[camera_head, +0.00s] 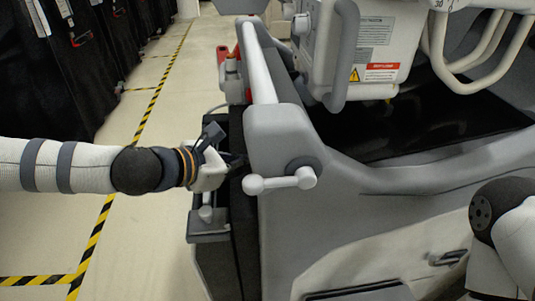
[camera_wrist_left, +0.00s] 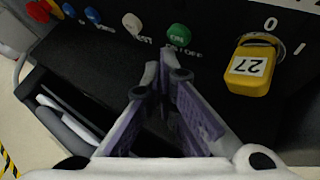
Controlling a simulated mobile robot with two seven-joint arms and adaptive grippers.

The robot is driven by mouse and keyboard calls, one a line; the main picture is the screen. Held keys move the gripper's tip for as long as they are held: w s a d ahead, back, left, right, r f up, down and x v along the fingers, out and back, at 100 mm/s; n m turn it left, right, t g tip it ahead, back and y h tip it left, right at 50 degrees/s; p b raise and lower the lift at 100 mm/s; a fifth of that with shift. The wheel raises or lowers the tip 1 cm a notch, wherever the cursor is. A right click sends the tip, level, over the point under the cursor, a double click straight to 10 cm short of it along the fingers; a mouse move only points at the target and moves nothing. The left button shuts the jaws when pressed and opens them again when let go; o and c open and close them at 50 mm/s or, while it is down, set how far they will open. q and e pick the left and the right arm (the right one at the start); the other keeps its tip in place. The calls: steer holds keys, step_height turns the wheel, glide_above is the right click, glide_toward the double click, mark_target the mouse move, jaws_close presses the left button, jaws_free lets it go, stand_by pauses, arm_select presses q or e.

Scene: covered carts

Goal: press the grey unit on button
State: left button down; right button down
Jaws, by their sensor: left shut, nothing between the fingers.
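The grey unit (camera_head: 275,130) is a large cart-like machine in the middle and right of the head view. In the left wrist view its dark panel carries a round green button (camera_wrist_left: 178,34) marked ON, with "ON/OFF" lettering beneath it. My left gripper (camera_wrist_left: 168,72) is shut and empty, its fingertips just below the green button in the picture; I cannot tell how far they are from the panel. In the head view my left gripper (camera_head: 232,160) is at the unit's left end, its tips partly hidden against the dark side. My right gripper is not in view.
A white button (camera_wrist_left: 132,23) sits left of the green one, with blue (camera_wrist_left: 93,15) and red-yellow knobs farther left. A grey handle (camera_head: 280,182) juts from the unit. Floor at left is clear.

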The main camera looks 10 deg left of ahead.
arm_select(q)
steer(key=a, duration=0.2)
steer(key=s+a, duration=0.1)
steer(key=a, duration=0.2)
steer(key=shift+s+p, duration=0.2)
steer(key=shift+p, duration=0.2)
steer(key=shift+d, duration=0.1)
stand_by(0.3)
